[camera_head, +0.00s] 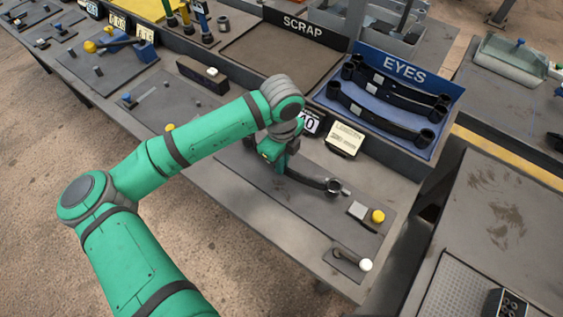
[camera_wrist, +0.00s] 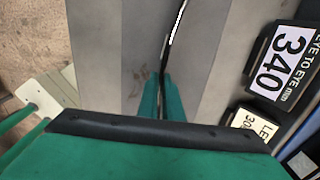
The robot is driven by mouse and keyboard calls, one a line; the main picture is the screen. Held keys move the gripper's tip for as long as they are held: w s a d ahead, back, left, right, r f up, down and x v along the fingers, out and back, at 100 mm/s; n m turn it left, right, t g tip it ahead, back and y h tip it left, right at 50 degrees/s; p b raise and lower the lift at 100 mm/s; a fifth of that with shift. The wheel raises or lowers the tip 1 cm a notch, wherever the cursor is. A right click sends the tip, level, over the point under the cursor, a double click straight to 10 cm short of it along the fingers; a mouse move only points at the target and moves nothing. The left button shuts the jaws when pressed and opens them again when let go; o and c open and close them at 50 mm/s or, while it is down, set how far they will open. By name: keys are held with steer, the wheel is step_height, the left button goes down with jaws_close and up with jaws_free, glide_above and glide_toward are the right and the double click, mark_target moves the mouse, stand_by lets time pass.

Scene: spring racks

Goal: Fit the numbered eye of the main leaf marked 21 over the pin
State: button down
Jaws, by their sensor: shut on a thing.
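A dark curved leaf (camera_head: 306,180) lies low over the grey bench plate, its right end a rolled eye (camera_head: 333,187). My gripper (camera_head: 272,152) is shut on its left part; the wrist view shows the green fingers (camera_wrist: 161,95) closed on the leaf's thin dark edge (camera_wrist: 166,58). A small light-grey metal piece, perhaps the pin, shows right at the eye; I cannot tell whether the eye is around it or beside it. The leaf's left end is hidden by my arm. No number 21 is readable. Two more dark leaves (camera_head: 385,108) with eyes lie in the blue EYES tray (camera_head: 440,128).
A block with a yellow knob (camera_head: 377,216) and a white-knobbed lever (camera_head: 365,265) stand right of the leaf. A "340" eye-to-eye display (camera_wrist: 283,62) and a cream card (camera_head: 345,140) stand behind. The SCRAP tray (camera_head: 270,60) is empty. The front bench strip is clear.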

steer(key=shift+f, duration=0.9)
stand_by(2.2)
steer(key=shift+w+a, duration=0.15)
stand_by(0.9)
steer(key=c, duration=1.4)
jaws_free()
steer(key=shift+r, duration=3.95)
